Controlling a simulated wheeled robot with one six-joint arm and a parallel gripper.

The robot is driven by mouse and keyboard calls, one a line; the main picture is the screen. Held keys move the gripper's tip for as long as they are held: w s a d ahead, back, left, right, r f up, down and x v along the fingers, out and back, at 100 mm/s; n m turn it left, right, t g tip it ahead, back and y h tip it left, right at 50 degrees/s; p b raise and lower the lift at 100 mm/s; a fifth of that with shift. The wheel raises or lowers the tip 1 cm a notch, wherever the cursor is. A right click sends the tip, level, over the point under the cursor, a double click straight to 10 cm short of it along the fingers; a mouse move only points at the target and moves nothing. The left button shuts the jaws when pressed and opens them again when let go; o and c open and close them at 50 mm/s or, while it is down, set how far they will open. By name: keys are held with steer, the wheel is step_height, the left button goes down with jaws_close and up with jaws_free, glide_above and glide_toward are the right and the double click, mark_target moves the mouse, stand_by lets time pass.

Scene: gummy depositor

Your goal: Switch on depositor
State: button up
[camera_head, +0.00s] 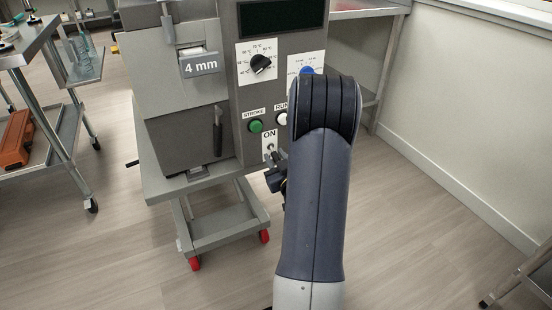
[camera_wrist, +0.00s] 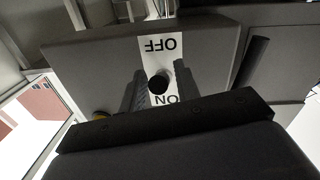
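The depositor (camera_head: 233,105) is a grey machine with a control panel. Its toggle switch (camera_head: 270,147) sits low on the panel under an ON label (camera_head: 269,135). In the wrist view, which is upside down, the switch's dark round tip (camera_wrist: 158,83) shows between the OFF and ON labels. I cannot tell for sure which way it is thrown. My gripper (camera_head: 274,168) is just below and in front of the switch. In the wrist view my gripper (camera_wrist: 158,88) is open, one finger on each side of the tip, with gaps showing. The OFF label is hidden in the head view.
Above the switch are a green STROKE button (camera_head: 255,126), a white RUN button (camera_head: 281,119), a black dial (camera_head: 261,64) and a blue knob (camera_head: 306,71). A black handle (camera_head: 218,131) is left of the panel. A steel cart (camera_head: 62,130) stands left; a wall is right.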

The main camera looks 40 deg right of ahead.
jaws_close()
